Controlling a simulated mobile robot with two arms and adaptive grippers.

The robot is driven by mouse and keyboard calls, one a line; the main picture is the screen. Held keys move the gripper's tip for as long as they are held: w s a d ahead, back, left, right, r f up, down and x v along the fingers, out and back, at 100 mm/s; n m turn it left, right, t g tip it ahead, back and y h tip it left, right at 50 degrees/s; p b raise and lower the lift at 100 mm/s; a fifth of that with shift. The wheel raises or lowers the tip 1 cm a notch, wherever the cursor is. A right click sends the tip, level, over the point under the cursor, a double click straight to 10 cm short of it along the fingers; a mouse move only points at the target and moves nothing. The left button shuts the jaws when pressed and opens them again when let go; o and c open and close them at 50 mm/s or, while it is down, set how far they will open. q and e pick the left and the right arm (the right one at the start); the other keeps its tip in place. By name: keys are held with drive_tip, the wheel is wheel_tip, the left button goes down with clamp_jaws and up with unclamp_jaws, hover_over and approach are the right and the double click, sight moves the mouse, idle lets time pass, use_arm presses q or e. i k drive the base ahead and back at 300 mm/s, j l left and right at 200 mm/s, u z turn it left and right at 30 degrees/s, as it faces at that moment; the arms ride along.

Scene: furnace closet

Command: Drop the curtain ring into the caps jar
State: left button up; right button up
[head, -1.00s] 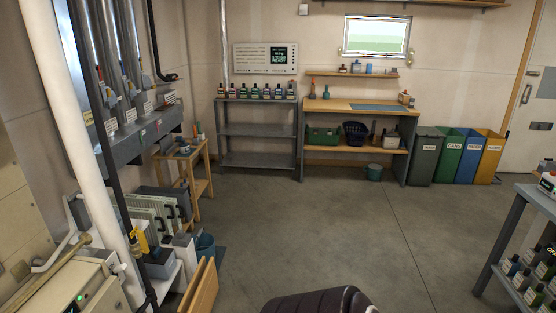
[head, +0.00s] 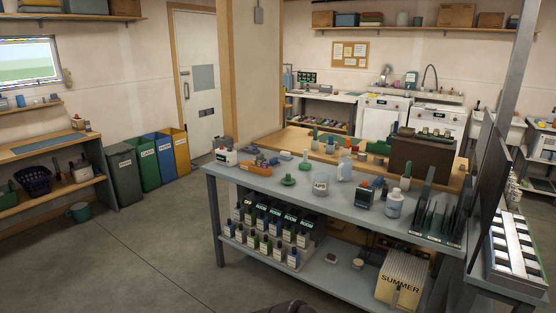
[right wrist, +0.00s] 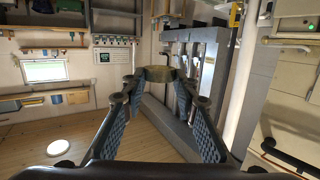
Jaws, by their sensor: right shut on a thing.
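In the right wrist view my right gripper (right wrist: 154,80) is shut on the curtain ring (right wrist: 159,73), a brownish-olive band between the two fingertips. The ring is held up in the air, away from any surface.
The grey bench (head: 258,184) carries a green object (head: 288,180) left of the jar, a white bottle (head: 345,167) behind it and a dark box (head: 364,199) to its right. Coloured bins (head: 146,163) stand at the wall. The floor (head: 130,240) left of the bench is clear.

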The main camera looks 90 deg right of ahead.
sight(317, 186)
drive_tip(key=l+z, duration=0.25)
drive_tip(key=z, duration=0.25)
drive_tip(key=i+l+z, duration=0.1)
drive_tip(key=z, duration=0.35)
drive_tip(key=i+l+z, duration=0.1)
drive_tip(key=l+z, duration=0.2)
drive_tip(key=z, duration=0.2)
drive_tip(key=i+l+z, duration=0.15)
drive_tip(key=z, duration=0.3)
drive_tip(key=i+l+z, duration=0.3)
drive_tip(key=i, duration=0.15)
drive_tip(key=i+l+z, duration=0.15)
drive_tip(key=i+z, duration=0.2)
drive_tip(key=i, duration=0.15)
drive_tip(key=i+z, duration=0.3)
drive_tip(key=i, duration=0.6)
